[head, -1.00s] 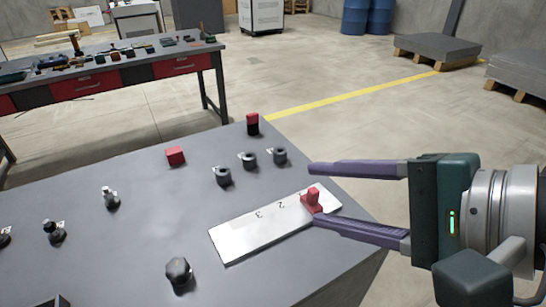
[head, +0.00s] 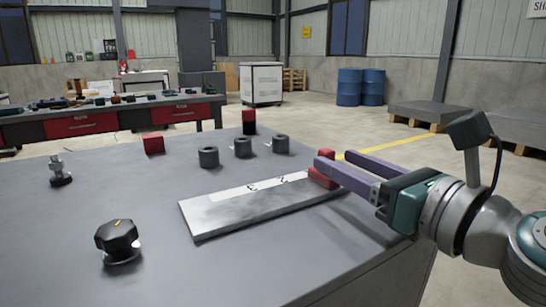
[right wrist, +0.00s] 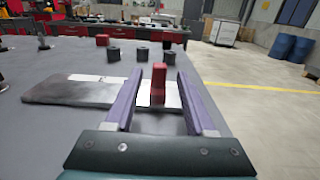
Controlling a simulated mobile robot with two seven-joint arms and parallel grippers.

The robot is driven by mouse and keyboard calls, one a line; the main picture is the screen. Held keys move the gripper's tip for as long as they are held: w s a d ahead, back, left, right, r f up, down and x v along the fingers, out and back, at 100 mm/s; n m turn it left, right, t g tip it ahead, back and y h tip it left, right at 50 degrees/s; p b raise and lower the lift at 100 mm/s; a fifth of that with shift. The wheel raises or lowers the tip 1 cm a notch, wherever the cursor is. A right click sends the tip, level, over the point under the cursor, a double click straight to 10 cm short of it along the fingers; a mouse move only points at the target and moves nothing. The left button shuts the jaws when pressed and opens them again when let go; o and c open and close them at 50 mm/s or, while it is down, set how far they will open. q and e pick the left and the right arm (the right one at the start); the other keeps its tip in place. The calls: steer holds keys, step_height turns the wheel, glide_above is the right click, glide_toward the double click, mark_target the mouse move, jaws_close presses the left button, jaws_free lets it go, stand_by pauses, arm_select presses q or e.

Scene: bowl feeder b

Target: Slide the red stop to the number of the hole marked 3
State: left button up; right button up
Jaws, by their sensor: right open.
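The red stop (head: 322,180) stands at the right end of a flat metal plate (head: 235,213) on the grey table. The plate has a white strip (head: 250,188) whose printed numbers look upside down and are partly hidden. My right gripper (head: 335,158) is open. In the right wrist view the stop (right wrist: 158,88) stands between its two purple fingers (right wrist: 160,72), with gaps visible at both sides. Three dark hollow cylinders, left (head: 208,157), middle (head: 243,147) and right (head: 280,145), stand behind the plate. Their small labels are unreadable. My left gripper is out of view.
A black knob (head: 118,240) is at the front left, and a small metal fitting (head: 60,172) stands farther left. A red block (head: 154,144) and a red-and-black post (head: 249,122) stand towards the back. The table around the plate's left end is clear.

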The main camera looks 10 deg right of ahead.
steer(key=b+x, duration=0.1)
steer(key=x, duration=0.6)
steer(key=shift+w+b, duration=0.1)
steer(key=shift+b, duration=0.25)
jaws_close()
stand_by(1.0)
